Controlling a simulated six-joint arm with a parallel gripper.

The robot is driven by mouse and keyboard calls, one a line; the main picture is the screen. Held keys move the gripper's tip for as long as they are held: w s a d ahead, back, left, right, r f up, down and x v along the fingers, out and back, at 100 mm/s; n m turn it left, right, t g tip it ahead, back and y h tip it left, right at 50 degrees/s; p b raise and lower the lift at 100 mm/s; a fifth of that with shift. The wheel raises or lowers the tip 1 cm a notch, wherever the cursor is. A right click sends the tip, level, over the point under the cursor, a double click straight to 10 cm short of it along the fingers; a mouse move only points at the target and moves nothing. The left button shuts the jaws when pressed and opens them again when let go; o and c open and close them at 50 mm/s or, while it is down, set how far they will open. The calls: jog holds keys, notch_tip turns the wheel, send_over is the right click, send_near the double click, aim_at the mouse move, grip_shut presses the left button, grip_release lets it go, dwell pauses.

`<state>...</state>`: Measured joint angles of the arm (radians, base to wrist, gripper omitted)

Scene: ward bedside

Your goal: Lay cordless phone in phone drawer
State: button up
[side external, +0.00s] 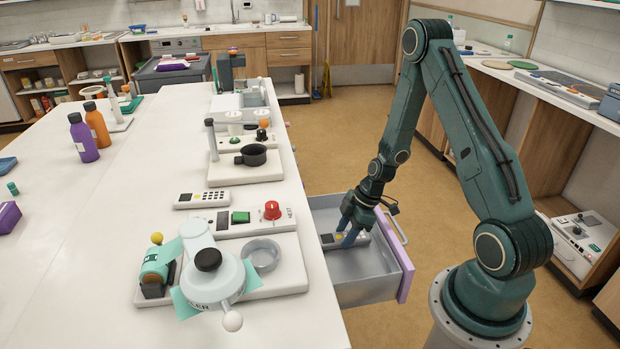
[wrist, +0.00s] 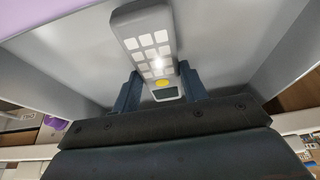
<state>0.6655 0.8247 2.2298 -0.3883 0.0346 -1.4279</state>
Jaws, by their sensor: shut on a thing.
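The phone drawer (side external: 375,287) is pulled out from the side of the counter; it is a grey tray with a lilac front. My gripper (side external: 350,237) reaches down inside it, with its blue fingers shut on the cordless phone (side external: 329,239). In the wrist view, the phone (wrist: 147,38) is a grey handset with pale square keys, a yellow button and a small screen. Its screen end sits between the fingers (wrist: 160,86), and its far end points away from me. The phone is low in the drawer; I cannot tell whether it touches the floor.
A similar keypad handset (side external: 202,199) lies on the white counter (side external: 110,230). A panel with a green button and red knob (side external: 240,219) stands near the drawer's counter side. The drawer shows no other objects, and its front part is bare.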

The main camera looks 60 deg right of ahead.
jog(key=shift+f, duration=0.15)
jog(key=o, duration=1.5)
jog(key=shift+r, duration=4)
